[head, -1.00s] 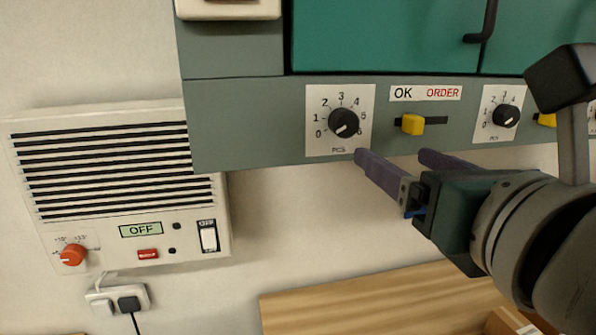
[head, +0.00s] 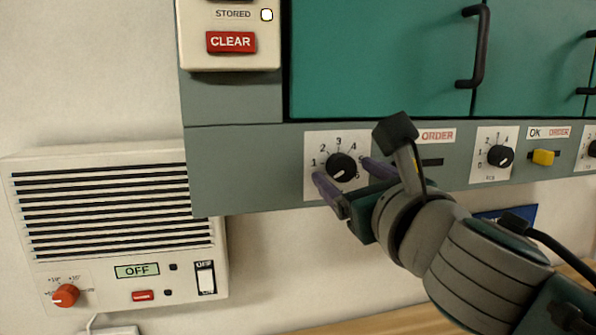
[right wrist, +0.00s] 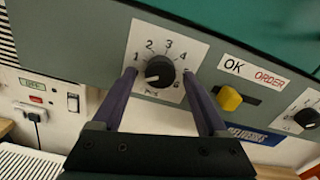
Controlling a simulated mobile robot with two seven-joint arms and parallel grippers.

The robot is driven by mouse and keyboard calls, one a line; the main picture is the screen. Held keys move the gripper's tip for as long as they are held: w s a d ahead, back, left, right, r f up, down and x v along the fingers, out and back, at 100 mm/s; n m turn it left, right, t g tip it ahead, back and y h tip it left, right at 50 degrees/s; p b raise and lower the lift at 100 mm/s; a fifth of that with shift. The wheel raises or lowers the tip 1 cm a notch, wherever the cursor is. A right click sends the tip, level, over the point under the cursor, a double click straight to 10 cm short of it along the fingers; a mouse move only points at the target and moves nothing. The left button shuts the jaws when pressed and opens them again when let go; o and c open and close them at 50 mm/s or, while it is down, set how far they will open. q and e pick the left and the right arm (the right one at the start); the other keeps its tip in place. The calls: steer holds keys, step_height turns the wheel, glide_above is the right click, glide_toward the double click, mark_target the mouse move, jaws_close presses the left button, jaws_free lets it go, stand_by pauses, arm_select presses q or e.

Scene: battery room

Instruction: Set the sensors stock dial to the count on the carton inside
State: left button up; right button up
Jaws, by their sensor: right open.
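A black stock dial (head: 341,168) sits on a white number plate below the left teal door; it also shows in the right wrist view (right wrist: 160,72). Its white pointer line is turned to the lower left, near 0. My right gripper (head: 350,177) is open, with one purple finger on each side of the knob. In the right wrist view gaps show between both fingers (right wrist: 160,78) and the knob. No label naming the dial shows. The teal cabinet doors (head: 380,60) are shut, and no carton inside is visible. My left gripper is out of view.
A yellow OK/ORDER slider (right wrist: 229,98) is just right of the dial. A second dial (head: 500,156) and slider (head: 543,157) are further right. A white heater unit (head: 110,220) hangs at left. A red CLEAR button (head: 231,42) is above left.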

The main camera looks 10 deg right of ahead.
jaws_close()
stand_by(0.7)
